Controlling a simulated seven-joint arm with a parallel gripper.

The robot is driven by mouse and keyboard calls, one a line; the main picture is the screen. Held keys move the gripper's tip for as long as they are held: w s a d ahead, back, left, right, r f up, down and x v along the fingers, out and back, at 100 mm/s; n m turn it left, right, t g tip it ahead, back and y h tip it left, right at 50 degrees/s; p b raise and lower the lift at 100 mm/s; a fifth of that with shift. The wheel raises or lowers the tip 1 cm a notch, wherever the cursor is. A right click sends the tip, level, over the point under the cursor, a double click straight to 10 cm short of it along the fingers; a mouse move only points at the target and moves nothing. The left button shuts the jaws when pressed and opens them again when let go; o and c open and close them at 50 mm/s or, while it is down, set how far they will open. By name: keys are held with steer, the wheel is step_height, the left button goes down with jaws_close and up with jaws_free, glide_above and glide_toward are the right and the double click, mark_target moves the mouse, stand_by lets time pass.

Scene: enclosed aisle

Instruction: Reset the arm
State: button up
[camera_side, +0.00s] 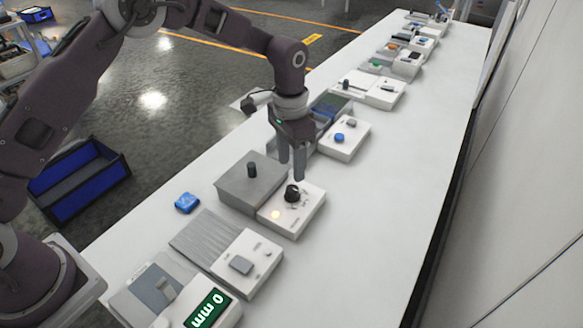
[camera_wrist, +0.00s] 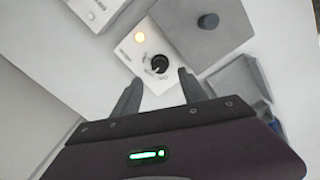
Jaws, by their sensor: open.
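My gripper (camera_side: 292,160) hangs from my arm over the long white bench, just above and behind a white box with a black knob (camera_side: 292,193). The jaws are open and nothing is between them. In the wrist view, my gripper's two fingers (camera_wrist: 158,90) point towards the same black knob (camera_wrist: 159,64), which sits just beyond the fingertips. I cannot tell whether a finger touches the knob.
A grey box with a dark peg (camera_side: 252,170) adjoins the knob box. A box with a blue button (camera_side: 339,138) stands behind. A blue object (camera_side: 187,202) and a green display (camera_side: 207,310) are nearer. A blue crate (camera_side: 80,180) is on the floor. The bench's right side is clear.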

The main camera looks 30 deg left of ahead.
steer(key=s+a+r+n+t, duration=0.1)
steer(key=s+a+r, duration=0.2)
steer(key=s+r, duration=0.5)
steer(key=s+a+r+n+t, duration=0.15)
steer(key=s+a+r, duration=0.25)
steer(key=r, duration=0.8)
steer(key=s+a+n+t, duration=0.1)
steer(key=s+a, duration=0.1)
steer(key=s, duration=0.8)
steer(key=s+a+n+t, duration=0.2)
steer(key=s, duration=0.8)
steer(key=shift+s+r, duration=0.3)
steer(key=shift+r, duration=0.05)
